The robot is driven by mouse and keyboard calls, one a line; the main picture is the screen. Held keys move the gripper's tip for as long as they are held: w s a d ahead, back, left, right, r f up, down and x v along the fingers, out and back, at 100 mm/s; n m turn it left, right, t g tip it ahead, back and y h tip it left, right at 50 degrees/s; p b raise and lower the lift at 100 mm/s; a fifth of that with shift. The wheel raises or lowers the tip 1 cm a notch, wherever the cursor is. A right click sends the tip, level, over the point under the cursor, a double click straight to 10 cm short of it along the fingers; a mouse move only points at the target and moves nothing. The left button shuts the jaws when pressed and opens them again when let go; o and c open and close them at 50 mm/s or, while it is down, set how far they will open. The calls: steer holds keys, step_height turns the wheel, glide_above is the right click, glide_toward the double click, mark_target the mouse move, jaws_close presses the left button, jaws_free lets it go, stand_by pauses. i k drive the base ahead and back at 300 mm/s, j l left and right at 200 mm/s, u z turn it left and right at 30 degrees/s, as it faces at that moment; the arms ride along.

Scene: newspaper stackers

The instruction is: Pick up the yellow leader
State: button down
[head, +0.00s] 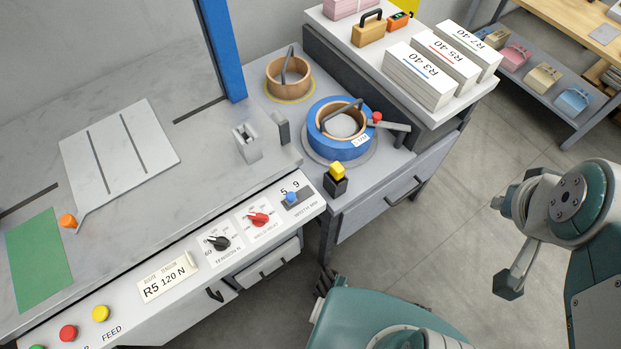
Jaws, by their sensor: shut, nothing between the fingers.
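A thin yellow rim (290,99) also shows under the copper-coloured reel (289,77) further back. My gripper (510,286) is at the right, shut and empty. It hangs over the floor, well to the right of the bench and apart from the yellow block.
The blue reel (327,142) with a lever stands on the bench. Paper stacks (433,75) fill a raised shelf behind. A control panel (178,268) with knobs runs along the front left. Open floor (440,220) lies between bench and gripper. My teal body part covers the bottom.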

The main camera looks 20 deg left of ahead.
mark_target(336, 171)
steer(key=u, duration=1.15)
steer(key=i+l+u, duration=0.2)
steer(key=i, duration=0.1)
